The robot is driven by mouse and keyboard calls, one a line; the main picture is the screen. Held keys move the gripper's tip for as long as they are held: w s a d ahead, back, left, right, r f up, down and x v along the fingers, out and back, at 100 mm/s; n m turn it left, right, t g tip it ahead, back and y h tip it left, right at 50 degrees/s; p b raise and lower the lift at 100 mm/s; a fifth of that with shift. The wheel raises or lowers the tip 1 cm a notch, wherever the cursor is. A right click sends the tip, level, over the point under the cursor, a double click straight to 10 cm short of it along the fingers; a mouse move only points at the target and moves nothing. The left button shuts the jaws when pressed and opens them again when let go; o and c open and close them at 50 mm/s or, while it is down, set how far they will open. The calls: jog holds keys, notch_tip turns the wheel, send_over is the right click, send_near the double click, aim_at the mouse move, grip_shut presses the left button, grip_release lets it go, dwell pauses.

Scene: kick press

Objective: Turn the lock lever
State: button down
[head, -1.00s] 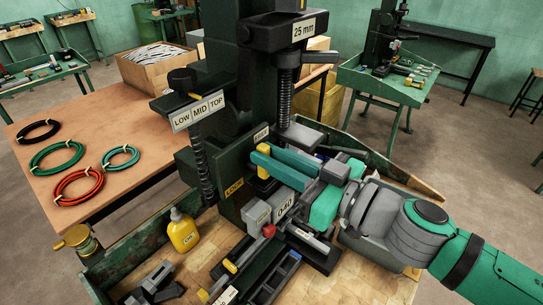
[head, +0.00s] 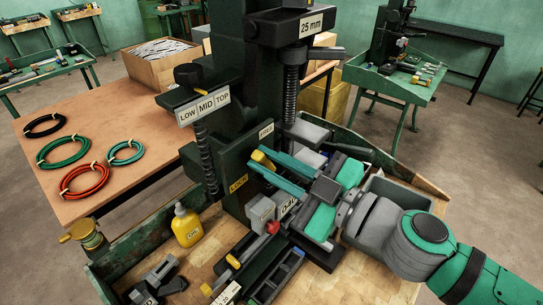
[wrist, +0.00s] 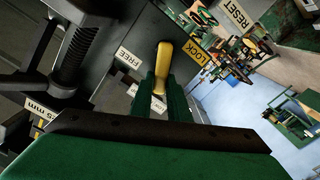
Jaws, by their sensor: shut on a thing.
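The lock lever (head: 262,159) is a short yellow handle on the dark press body. In the head view it leans toward the upper left. The wrist view shows the lever (wrist: 164,62) between a FREE label (wrist: 129,58) on the left and a LOCK label (wrist: 198,54) on the right. My gripper (head: 267,163) has its teal fingers on either side of the lever and is shut on it.
A yellow oil bottle (head: 186,226) stands on the wooden bench at the left. A grey block with a red knob (head: 273,227) is just below my fingers. The press column (head: 225,90) rises behind. A grey bin (head: 410,192) is near my wrist.

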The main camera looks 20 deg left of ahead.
jog(key=n, duration=0.2)
jog(key=s+f+n, duration=0.1)
jog(key=n, duration=0.2)
jog(key=shift+s+a+f+n, duration=0.2)
jog(key=shift+f+n, duration=0.1)
jog(key=shift+f, duration=0.05)
jog(key=n, duration=0.2)
jog(key=f+n, duration=0.1)
jog(key=shift+s+a, duration=0.1)
jog(key=shift+s, duration=0.15)
jog(key=shift+s+f+n, duration=0.1)
jog(key=shift+f+n, duration=0.25)
jog(key=shift+n, duration=0.5)
jog(key=shift+f+n, duration=0.3)
jog(key=shift+n, duration=0.55)
jog(key=c, duration=1.7)
grip_release()
jog(key=shift+a, duration=0.1)
